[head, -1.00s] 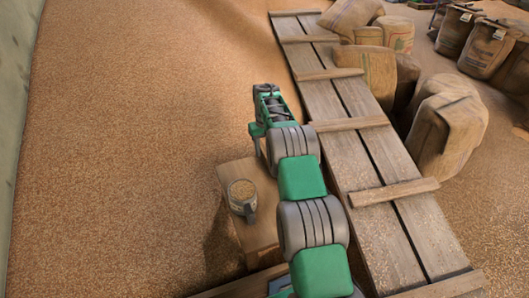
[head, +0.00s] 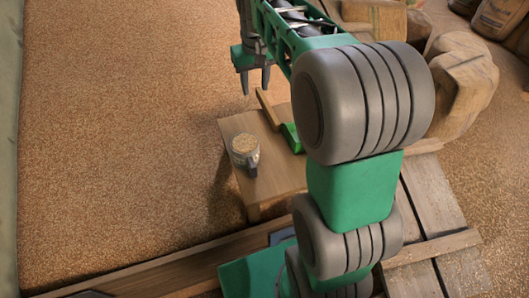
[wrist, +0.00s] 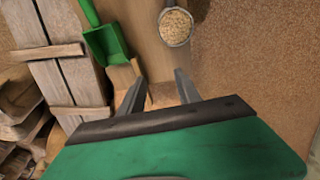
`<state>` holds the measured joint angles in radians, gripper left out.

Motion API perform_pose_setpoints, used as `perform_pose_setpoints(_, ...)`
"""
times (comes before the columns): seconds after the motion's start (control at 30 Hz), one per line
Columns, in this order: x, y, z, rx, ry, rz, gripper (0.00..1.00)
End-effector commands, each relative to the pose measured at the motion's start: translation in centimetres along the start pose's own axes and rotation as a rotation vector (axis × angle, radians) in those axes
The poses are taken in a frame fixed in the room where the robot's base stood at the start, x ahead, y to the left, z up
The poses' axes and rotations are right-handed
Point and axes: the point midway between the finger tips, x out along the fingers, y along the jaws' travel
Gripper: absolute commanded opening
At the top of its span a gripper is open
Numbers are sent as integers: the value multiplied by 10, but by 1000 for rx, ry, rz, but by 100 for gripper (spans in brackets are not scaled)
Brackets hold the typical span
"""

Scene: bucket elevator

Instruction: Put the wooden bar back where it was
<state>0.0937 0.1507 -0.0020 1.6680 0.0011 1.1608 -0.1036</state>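A short wooden bar (head: 267,108) shows at the far edge of a small wooden table (head: 232,134), beside a green scoop (head: 292,138). A light wooden piece that looks like the same bar shows in the wrist view (wrist: 121,76), left of my fingers. I cannot tell exactly how it rests. My gripper (head: 256,92) is above and beyond the table's far side, pointing down. In the wrist view my gripper's two fingers (wrist: 160,77) are apart with nothing between them. The green scoop also shows in the wrist view (wrist: 106,42). My arm hides the table's right part.
A metal cup of grain (head: 245,150) stands on the table's left part. A slatted plank walkway (head: 435,215) runs along the right, with full sacks (head: 465,80) beyond it. A long board (head: 165,268) crosses the near floor. Loose grain covers the left.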

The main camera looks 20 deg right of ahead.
Motion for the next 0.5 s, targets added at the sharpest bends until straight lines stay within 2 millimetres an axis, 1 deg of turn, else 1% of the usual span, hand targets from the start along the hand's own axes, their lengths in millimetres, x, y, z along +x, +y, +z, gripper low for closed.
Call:
perform_pose_setpoints(0.03, -10, -12, 31, -4, 24, -1, 40)
perform_pose_setpoints(0.07, -12, -17, 49, -4, 37, -1, 40)
perform_pose_setpoints(0.1, -12, -24, 74, -6, 53, -2, 40)
perform_pose_setpoints(0.17, -9, -33, 111, -6, 76, -5, 40)
perform_pose_setpoints(0.2, -4, -38, 133, -7, 91, -7, 40)
perform_pose_setpoints(0.3, 10, -47, 178, -7, 119, -11, 40)
perform_pose_setpoints(0.4, 22, -50, 202, -8, 134, -14, 40)
perform_pose_setpoints(0.5, 26, -52, 209, -8, 138, -15, 40)
